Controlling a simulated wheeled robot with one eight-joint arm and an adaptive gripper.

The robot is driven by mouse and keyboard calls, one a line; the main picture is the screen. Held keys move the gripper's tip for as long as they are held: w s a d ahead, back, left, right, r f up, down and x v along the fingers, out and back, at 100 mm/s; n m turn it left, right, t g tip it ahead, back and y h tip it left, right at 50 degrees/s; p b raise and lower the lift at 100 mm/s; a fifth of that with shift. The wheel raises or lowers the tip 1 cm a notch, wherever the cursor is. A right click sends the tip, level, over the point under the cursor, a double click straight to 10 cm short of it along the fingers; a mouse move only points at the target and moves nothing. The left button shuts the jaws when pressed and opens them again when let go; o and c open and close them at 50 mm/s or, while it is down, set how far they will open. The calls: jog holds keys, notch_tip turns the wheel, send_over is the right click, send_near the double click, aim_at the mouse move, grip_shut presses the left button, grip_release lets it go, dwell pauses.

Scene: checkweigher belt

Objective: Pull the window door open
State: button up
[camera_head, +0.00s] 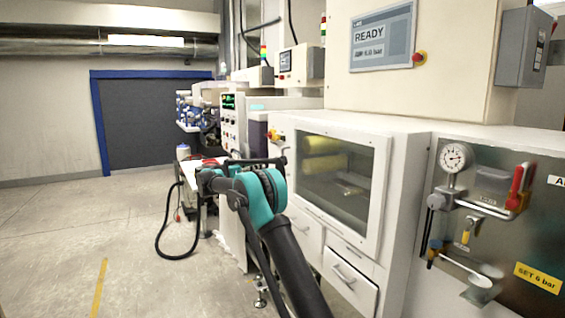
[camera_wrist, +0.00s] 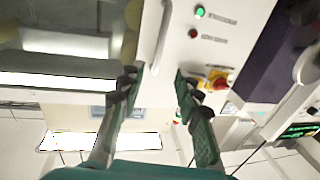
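The window door (camera_head: 380,190) has a white frame around a dark pane and stands shut on the front of the white machine. Yellow rolls show behind the pane. In the wrist view the pane (camera_wrist: 60,45) is at the left. A pale bar handle (camera_wrist: 160,38) stands beside it on the white front. My gripper (camera_wrist: 158,76) is open, its two green-padded fingers apart with nothing between them. The handle is in line with the gap, beyond the fingertips. In the head view my gripper (camera_head: 284,157) is small and dark at the door's left edge, and the handle is not clear.
A red and yellow stop knob (camera_wrist: 217,80) is close to one finger. A green button (camera_wrist: 200,11) and a red button (camera_wrist: 193,34) are nearby. Drawers (camera_head: 350,282) are below the door. A gauge panel (camera_head: 490,210) stands at the right. The floor (camera_head: 70,240) at the left is clear.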

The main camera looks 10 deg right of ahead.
aim_at(283, 160)
jog(key=x, duration=1.5)
jog(key=shift+d, duration=0.1)
jog(key=shift+c, duration=0.4)
grip_shut()
